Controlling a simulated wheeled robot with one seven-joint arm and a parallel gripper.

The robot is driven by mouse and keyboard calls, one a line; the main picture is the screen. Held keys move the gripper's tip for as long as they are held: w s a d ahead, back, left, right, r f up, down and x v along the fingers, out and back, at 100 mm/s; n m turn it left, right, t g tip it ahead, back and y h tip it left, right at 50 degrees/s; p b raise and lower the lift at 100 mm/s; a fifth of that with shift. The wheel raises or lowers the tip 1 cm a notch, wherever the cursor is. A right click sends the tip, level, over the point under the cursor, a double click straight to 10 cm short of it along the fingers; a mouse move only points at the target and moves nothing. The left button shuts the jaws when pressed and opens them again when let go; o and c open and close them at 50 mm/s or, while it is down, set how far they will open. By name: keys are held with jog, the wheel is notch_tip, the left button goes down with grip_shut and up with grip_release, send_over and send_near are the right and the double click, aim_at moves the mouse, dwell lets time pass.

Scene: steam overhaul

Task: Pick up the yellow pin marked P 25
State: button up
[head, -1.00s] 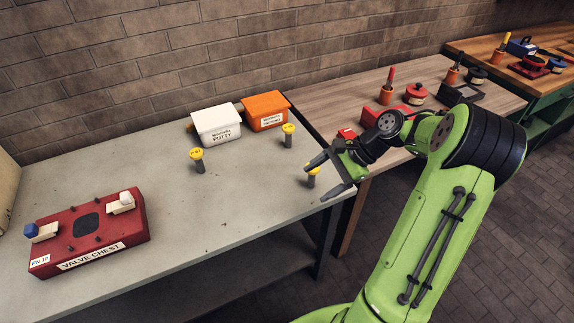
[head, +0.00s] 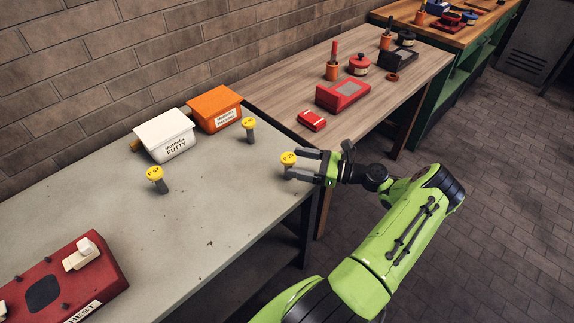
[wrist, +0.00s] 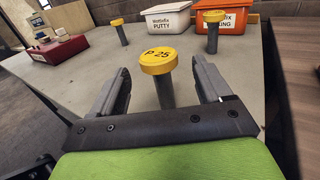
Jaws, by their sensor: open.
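The yellow pin marked P 25 (wrist: 159,60) stands upright on the grey bench, with a round yellow head and a grey shank. In the head view the same pin (head: 288,158) is near the bench's right edge. My gripper (head: 295,164) is open, its fingers pointing left at the pin. In the wrist view the pin stands between the two fingers (wrist: 162,72), with gaps on both sides. The lower part of the shank is hidden behind the gripper's palm.
Two other yellow-headed pins, one (head: 155,174) at left and one (head: 248,124) farther back, stand on the grey bench (head: 215,215). A white putty box (head: 165,140), an orange box (head: 214,110) and a red valve chest (head: 75,285) are also there. A wooden table (head: 300,85) adjoins.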

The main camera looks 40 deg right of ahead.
jog(key=b+x, duration=0.1)
jog(key=x, duration=0.5)
jog(key=shift+r, duration=0.1)
jog(key=c, duration=1.4)
jog(key=shift+c, duration=0.2)
jog(key=shift+r, duration=0.15)
